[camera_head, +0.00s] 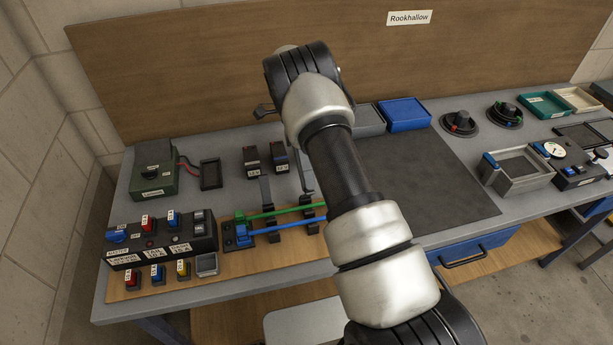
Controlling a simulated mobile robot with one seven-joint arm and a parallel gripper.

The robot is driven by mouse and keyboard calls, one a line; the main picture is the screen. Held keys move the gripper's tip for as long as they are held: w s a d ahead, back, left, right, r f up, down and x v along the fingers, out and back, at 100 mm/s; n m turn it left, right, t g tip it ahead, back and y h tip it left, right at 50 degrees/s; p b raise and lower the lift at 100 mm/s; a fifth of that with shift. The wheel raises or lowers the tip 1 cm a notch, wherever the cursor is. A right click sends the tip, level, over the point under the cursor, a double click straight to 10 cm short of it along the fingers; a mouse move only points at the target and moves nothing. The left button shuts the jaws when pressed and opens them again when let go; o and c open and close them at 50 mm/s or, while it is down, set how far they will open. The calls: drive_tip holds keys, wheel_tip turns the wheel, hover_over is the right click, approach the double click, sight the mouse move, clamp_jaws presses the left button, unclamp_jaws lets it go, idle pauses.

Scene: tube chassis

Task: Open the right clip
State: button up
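A tube chassis (228,246) lies on a wooden board at the left front of the bench. A green tube (285,211) and a blue tube (288,227) run across it from left to right. The left clip (271,236) is a dark block at the tubes, with a grey strip (266,190) behind it. The right clip (309,214) is a similar dark block close to my arm's left edge. A thin grey piece behind it is partly covered by my arm, so I cannot tell whether this clip is open.
A black switch box (160,250) stands left of the chassis. A green box (154,175) and two small dark blocks (251,160) (279,157) are behind. A dark mat (440,185) lies clear at right, beyond my arm. A blue tray (405,114) sits behind it.

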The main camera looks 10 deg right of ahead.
drive_tip(key=o, duration=0.7)
drive_tip(key=r, duration=0.3)
drive_tip(key=r+p, duration=0.1)
drive_tip(key=r, duration=0.3)
drive_tip(key=shift+w+r+p, duration=0.2)
drive_tip(key=shift+r+p, duration=0.05)
drive_tip(key=shift+p, duration=0.05)
drive_tip(key=shift+s+r+p, duration=0.2)
drive_tip(key=shift+r+p, duration=0.3)
drive_tip(key=shift+r, duration=0.1)
drive_tip(key=shift+s+r+p, duration=0.15)
drive_tip(key=shift+r+p, duration=0.3)
drive_tip(key=shift+r, duration=0.15)
drive_tip(key=c, duration=0.7)
drive_tip(key=shift+w+r, duration=0.15)
